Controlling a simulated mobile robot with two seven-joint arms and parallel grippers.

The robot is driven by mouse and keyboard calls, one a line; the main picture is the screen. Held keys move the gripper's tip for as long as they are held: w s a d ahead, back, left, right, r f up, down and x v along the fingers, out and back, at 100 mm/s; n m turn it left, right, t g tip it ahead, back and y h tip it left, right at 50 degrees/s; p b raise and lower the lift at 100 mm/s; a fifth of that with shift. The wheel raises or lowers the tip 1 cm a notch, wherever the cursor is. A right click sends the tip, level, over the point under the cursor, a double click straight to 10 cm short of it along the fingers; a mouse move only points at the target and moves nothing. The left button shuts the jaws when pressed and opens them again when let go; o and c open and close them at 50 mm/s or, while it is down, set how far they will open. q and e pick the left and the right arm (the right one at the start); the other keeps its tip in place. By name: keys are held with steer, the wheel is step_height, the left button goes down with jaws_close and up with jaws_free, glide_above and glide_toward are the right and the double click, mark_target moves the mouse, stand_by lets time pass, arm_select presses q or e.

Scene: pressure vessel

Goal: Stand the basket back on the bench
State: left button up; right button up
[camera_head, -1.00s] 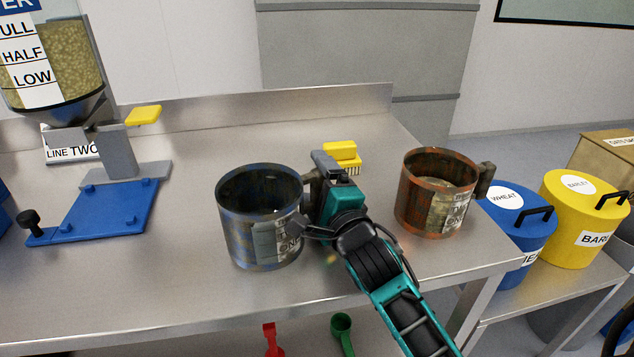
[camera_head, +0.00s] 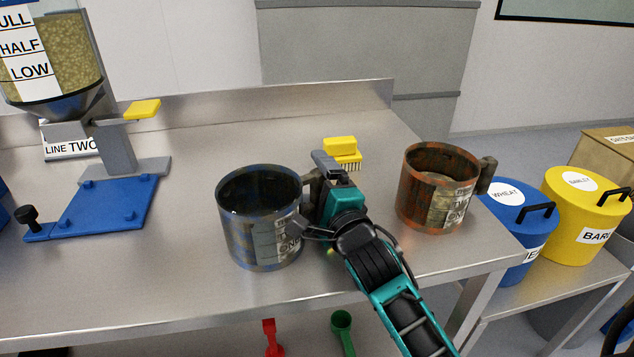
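The blue-grey metal basket (camera_head: 246,231) is upright at the front of the steel bench (camera_head: 190,282), with its side handle (camera_head: 310,192) pointing right. It looks empty inside, and a label is partly hidden by my gripper. Its base appears at or just above the bench top; I cannot tell whether it touches. My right gripper (camera_head: 320,178) is at the handle and appears shut on it. A second, rusty orange basket (camera_head: 412,202) stands upright to the right, with pale contents and its handle to the right. My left gripper is not in view.
A yellow brush (camera_head: 341,146) lies behind the gripper. A blue stand (camera_head: 110,207) with a grain hopper (camera_head: 52,58) is at the left. Blue (camera_head: 515,240) and yellow (camera_head: 573,232) bins stand at the right. The bench's back middle is clear.

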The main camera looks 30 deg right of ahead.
steer(key=shift+o, duration=0.7)
steer(key=shift+f, duration=0.1)
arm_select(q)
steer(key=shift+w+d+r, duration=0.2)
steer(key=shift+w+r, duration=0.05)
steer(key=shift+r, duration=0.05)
arm_select(e)
steer(key=s, duration=0.8)
steer(key=s+a, duration=0.1)
steer(key=s, duration=0.4)
steer(key=shift+f, duration=0.4)
